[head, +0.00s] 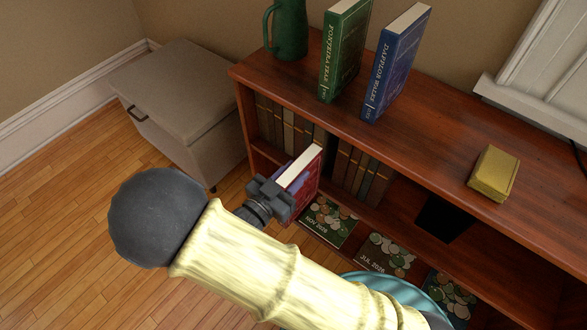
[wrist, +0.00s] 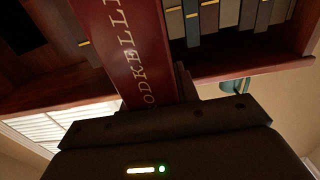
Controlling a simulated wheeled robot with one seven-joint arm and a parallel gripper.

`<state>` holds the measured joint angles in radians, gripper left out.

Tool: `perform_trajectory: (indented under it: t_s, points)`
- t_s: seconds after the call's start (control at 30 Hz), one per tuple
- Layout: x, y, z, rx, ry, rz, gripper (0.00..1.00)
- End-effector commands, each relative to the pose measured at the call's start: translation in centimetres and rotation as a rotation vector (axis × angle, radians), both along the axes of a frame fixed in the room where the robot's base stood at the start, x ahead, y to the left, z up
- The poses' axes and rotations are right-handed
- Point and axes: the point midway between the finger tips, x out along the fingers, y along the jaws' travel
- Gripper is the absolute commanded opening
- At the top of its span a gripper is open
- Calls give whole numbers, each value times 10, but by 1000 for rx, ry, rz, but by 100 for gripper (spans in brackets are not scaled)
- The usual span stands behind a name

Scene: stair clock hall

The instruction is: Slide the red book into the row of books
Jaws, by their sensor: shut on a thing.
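The red book (head: 306,180) stands upright in front of the middle shelf of the bookcase, its pale page edges upward. My gripper (head: 279,196) is shut on its near end. In the wrist view the book's red spine (wrist: 130,45) with pale lettering rises out of my gripper (wrist: 155,100). The row of books is dark and brown; one part (head: 283,125) stands left of the red book, another part (head: 361,172) right of it. Row books (wrist: 215,18) also show beside it in the wrist view. The red book's far end and any gap behind it are hidden in the head view.
The bookcase top (head: 300,85) carries a green jug (head: 288,30), a green book (head: 343,50), a blue book (head: 396,62) and a yellow box (head: 493,172). Magazines (head: 328,220) lie on the lower shelf. A grey storage box (head: 180,90) stands left of the bookcase.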

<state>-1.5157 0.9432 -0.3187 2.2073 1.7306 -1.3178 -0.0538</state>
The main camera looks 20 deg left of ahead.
Motion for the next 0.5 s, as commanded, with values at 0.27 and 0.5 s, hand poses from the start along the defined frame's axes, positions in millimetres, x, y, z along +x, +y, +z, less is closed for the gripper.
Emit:
perform_trajectory:
  t_s: [0.27, 0.5]
  points:
    - [-5, 7, 2, -1, -2, 17, 0]
    - [6, -1, 1, -1, 0, 2, 0]
